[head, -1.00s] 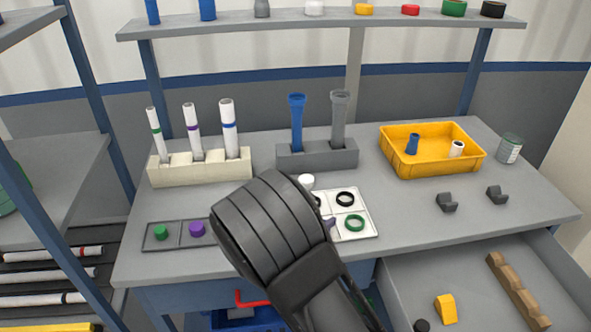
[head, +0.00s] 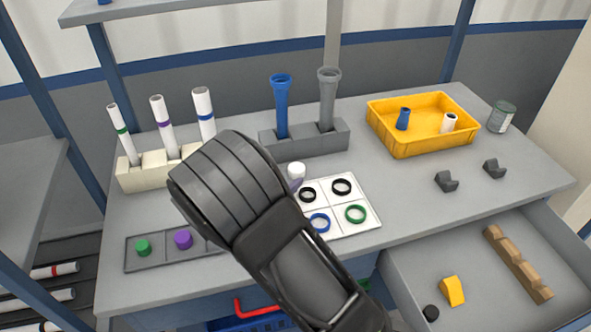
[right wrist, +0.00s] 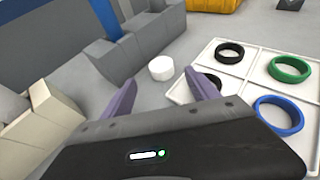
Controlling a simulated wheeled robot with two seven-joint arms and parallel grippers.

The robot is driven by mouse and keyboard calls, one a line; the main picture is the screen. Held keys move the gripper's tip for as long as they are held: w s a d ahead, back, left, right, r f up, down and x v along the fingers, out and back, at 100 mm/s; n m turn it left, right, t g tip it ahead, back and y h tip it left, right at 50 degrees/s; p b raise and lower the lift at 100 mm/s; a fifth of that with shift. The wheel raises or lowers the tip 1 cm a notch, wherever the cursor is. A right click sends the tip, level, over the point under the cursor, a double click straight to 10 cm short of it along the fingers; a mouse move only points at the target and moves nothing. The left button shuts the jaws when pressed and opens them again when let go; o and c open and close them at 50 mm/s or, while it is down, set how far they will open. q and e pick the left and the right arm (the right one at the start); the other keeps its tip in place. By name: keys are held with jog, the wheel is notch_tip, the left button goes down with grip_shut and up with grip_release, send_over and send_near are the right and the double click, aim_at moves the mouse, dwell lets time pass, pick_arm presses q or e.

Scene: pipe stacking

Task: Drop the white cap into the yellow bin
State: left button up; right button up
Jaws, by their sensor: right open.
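The white cap (head: 296,170) stands on the table between the grey pipe holder and the white ring tray. In the right wrist view the white cap (right wrist: 161,68) lies just ahead of the gap between my fingertips, apparently untouched. My right gripper (right wrist: 160,83) is open and empty, with its purple fingers on either side of that gap. In the head view my dark right arm hides most of the gripper. The yellow bin (head: 432,146) stands at the back right, holding a short blue piece (head: 403,118) and a white piece (head: 449,122). My left gripper is not in view.
The grey holder (head: 300,146) with two upright pipes is behind the cap. A cream rack (head: 135,178) with white pipes stands left. The white ring tray (head: 366,221) is beside the cap. Two dark clips and a can (head: 501,118) are at right. An open drawer is in front.

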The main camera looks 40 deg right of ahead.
aim_at(295, 169)
jog(key=shift+x, duration=1.2)
jog(key=shift+d, duration=0.15)
jog(key=x, duration=0.5)
jog(key=shift+c, duration=0.4)
jog(key=c, duration=1.3)
jog(key=shift+r, duration=0.15)
notch_tip(295, 169, up, 10)
jog(key=shift+f+p, duration=0.1)
jog(key=shift+p, duration=0.55)
